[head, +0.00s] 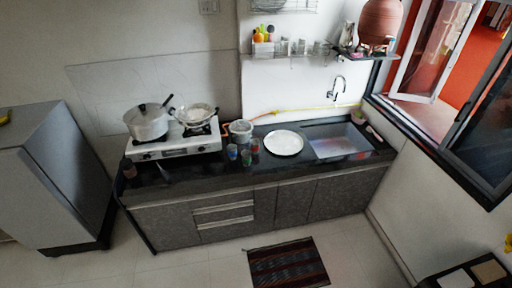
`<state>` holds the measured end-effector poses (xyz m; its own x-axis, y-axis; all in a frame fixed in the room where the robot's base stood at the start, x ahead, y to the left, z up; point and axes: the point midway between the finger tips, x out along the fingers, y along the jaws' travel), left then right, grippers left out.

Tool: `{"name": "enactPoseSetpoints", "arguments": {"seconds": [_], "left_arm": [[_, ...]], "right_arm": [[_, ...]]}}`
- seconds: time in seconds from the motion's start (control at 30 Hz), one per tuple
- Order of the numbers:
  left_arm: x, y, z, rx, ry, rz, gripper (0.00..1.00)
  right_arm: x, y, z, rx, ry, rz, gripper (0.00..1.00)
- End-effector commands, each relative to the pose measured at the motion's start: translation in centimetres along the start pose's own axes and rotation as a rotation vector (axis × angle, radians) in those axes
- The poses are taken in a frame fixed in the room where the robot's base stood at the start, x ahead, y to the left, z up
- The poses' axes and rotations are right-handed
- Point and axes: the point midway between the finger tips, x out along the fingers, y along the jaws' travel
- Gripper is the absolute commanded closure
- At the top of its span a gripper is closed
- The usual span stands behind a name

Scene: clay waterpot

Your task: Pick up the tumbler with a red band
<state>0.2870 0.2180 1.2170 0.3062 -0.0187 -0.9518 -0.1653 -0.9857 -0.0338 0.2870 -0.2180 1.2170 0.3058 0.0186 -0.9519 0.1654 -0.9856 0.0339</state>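Three small tumblers stand close together on the dark counter, between the stove and the white plate, in the head view. One tumbler with reddish colour (255,146) is on the right of the group. A bluish tumbler (232,152) is on the left, and another tumbler (246,158) with mixed colours stands nearest the counter's front edge. They are too small to tell for sure which has a red band. Neither of my grippers shows in the view.
The stove (176,142) holds a lidded pot (147,124) and a pan (194,113). A steel container (241,130) stands behind the tumblers. Right of them are a white plate (283,143) and a sink (338,146). Floor in front is mostly clear, with a dark mat (287,264).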

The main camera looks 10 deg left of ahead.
Motion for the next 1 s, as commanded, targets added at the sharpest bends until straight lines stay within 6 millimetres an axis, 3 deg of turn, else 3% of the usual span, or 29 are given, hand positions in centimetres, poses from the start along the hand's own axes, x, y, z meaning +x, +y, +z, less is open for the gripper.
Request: {"name": "enactPoseSetpoints", "arguments": {"seconds": [0.27, 0.63, 1.0], "left_arm": [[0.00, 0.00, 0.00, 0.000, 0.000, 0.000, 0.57], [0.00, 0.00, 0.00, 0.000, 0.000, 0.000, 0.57], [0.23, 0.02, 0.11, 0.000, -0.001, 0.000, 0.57]], "right_arm": [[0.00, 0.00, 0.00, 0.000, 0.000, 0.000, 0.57], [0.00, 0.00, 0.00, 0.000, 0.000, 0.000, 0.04], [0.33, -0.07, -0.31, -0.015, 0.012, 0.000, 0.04]]}}
